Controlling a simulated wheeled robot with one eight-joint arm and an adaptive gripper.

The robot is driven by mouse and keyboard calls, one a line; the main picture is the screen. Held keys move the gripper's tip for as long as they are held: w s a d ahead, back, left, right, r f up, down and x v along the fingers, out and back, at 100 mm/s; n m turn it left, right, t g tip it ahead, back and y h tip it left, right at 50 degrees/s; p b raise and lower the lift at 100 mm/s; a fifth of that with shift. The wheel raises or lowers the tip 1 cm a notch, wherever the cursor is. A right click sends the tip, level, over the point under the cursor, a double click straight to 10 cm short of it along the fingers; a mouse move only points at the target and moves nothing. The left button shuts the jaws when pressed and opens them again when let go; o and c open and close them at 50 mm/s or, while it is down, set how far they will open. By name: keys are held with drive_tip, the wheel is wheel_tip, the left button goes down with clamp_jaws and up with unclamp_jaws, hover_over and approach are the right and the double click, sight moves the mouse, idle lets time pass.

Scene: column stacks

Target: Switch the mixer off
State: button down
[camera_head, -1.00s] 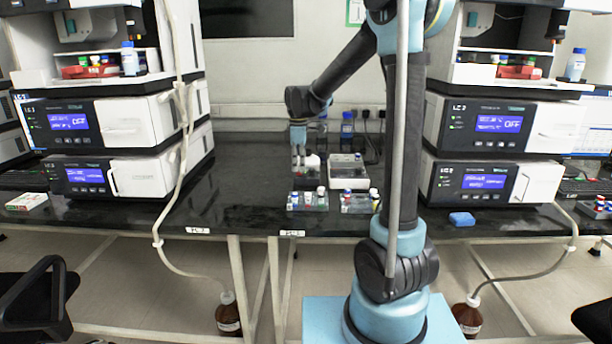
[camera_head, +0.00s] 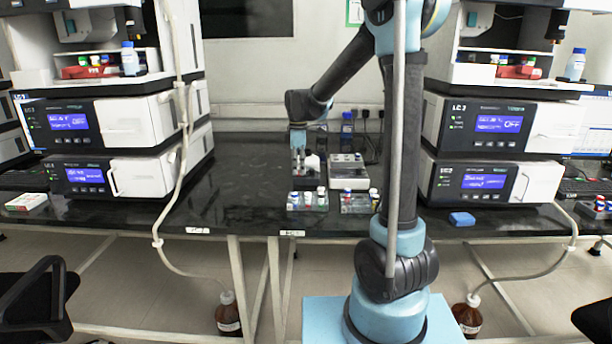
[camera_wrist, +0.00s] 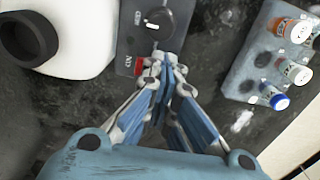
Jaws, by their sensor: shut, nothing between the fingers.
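The mixer is a white body (camera_wrist: 75,50) with a black round cup (camera_wrist: 30,40) at the upper left of the wrist view. Its dark front panel (camera_wrist: 128,35) carries a black knob with a white pointer (camera_wrist: 158,22) and a red switch (camera_wrist: 142,68) beside the letters ON. My gripper (camera_wrist: 160,72) is shut and empty, its tips at the panel's lower edge, just right of the red switch and partly covering it. Whether they touch it I cannot tell. In the head view my gripper (camera_head: 302,170) points down in front of the mixer (camera_head: 313,163), which is partly hidden.
A grey vial rack (camera_wrist: 245,70) with several capped vials stands to the right in the wrist view. In the head view, racks (camera_head: 293,208) stand at the bench's front, a white device (camera_head: 347,170) stands right of the mixer, and instrument stacks (camera_head: 120,125) flank the bench.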

drive_tip(key=shift+r, duration=2.55)
